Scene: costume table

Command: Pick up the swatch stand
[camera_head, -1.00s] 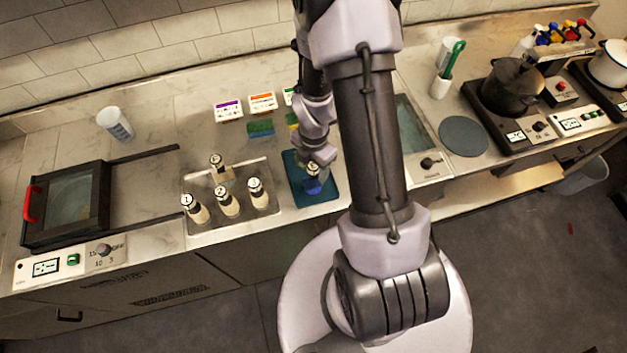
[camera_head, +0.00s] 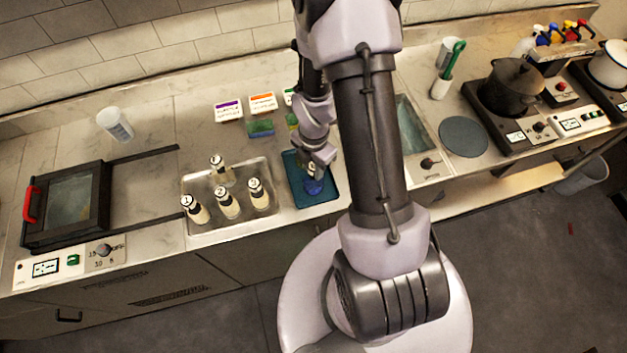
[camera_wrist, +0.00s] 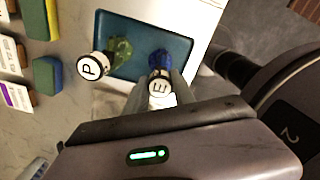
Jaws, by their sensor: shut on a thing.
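A stand with a white, black-ringed cap marked E (camera_wrist: 159,82) and a blue lower part (camera_wrist: 160,59) is at the blue tray (camera_wrist: 183,44). My gripper (camera_head: 316,165) is shut on it near the cap. In the head view the blue lower part (camera_head: 313,186) shows just below the fingers, over the tray (camera_head: 330,196). I cannot tell whether it is clear of the tray. A similar piece with a cap marked P (camera_wrist: 90,68) and a green lower part (camera_wrist: 120,50) stands beside it, apart from my fingers.
A metal tray (camera_head: 205,234) with several capped bottles is left of the blue tray. Sponges (camera_head: 260,127) and small labelled boxes (camera_head: 262,102) sit behind.

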